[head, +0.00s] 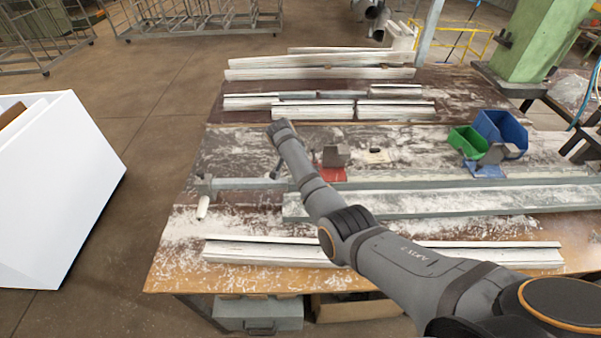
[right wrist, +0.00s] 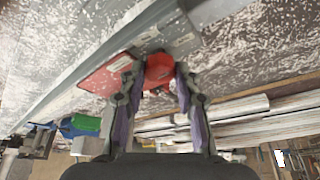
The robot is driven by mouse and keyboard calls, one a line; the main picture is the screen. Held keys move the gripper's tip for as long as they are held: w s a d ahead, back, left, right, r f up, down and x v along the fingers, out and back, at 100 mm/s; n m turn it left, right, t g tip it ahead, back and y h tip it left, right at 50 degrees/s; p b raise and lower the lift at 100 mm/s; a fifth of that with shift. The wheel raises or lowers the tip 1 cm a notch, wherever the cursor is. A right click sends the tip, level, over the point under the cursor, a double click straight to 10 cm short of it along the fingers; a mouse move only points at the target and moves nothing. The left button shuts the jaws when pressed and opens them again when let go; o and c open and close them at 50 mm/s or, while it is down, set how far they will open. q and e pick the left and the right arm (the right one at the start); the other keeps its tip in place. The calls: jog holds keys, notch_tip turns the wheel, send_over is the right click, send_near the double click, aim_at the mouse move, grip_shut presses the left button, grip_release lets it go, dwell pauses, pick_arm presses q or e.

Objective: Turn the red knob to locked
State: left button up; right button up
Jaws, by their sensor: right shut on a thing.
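The red knob (right wrist: 160,67) shows in the right wrist view, on a red base plate (right wrist: 103,76) beside a long grey bar (right wrist: 100,55). My right gripper (right wrist: 158,77) has one finger on each side of the knob and is shut on it. I cannot read any lock mark on the knob. In the head view my right arm reaches over the bench from the lower right, and the red plate (head: 332,174) shows just right of its wrist. The knob is hidden behind the arm there. My left gripper is not in view.
A grey-white profile (head: 460,200) lies across the bench. Green (head: 466,140) and blue (head: 502,128) bins stand at the right. White profiles (head: 320,72) are stacked at the back. A white cylinder (head: 203,207) lies at the left.

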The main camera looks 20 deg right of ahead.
jog(key=shift+m+g+b, duration=0.3)
jog(key=shift+m+b, duration=0.3)
jog(key=shift+m, duration=0.2)
jog(key=o, duration=1.1)
jog(key=shift+r, duration=0.1)
jog(key=v, duration=1.1)
jog(key=shift+a+r, duration=0.25)
jog(key=shift+r, duration=0.1)
